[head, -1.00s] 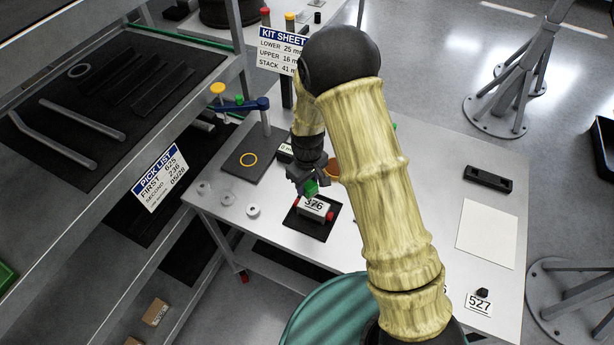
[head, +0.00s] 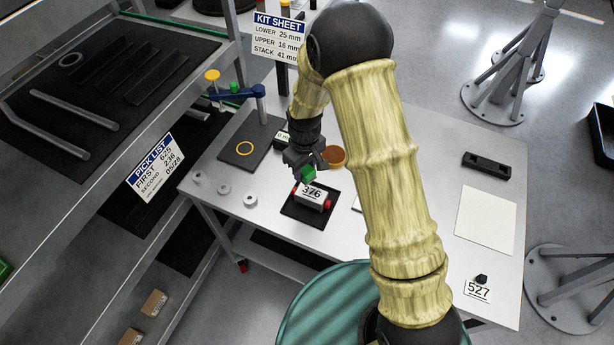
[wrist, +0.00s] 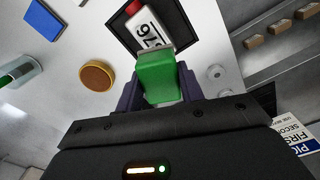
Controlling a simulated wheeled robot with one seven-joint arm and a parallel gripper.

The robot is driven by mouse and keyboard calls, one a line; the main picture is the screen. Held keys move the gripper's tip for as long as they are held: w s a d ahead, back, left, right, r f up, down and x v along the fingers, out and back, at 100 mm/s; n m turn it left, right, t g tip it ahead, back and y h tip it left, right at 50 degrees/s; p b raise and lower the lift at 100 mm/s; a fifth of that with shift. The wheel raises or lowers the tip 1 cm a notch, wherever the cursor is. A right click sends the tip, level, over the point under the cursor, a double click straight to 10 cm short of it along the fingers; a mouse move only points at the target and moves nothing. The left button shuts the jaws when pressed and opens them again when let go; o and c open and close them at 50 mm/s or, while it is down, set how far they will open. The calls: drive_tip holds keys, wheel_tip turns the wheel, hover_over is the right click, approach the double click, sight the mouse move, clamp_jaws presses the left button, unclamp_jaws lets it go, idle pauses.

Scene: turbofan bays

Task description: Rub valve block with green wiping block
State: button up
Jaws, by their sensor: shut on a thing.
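The green wiping block (head: 308,173) is held between the fingers of my gripper (head: 304,164). In the wrist view the green block (wrist: 160,76) shows between the two dark fingers (wrist: 158,92). The valve block (head: 313,196) is a pale block with a 376 label and red ends, on a black mat (head: 301,214). In the wrist view the valve block (wrist: 151,29) lies just beyond the green block, which overlaps its edge in the picture. I cannot tell whether the two touch.
A round brown-topped item (head: 334,156) stands behind the mat, and small grey discs (head: 224,188) lie to its left. A white sheet (head: 486,220) and a black tray (head: 486,166) lie at right.

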drive_tip(key=shift+w+f+b, duration=0.1)
drive_tip(key=shift+f+b, duration=0.15)
drive_tip(key=shift+b, duration=0.5)
drive_tip(key=shift+r, duration=0.25)
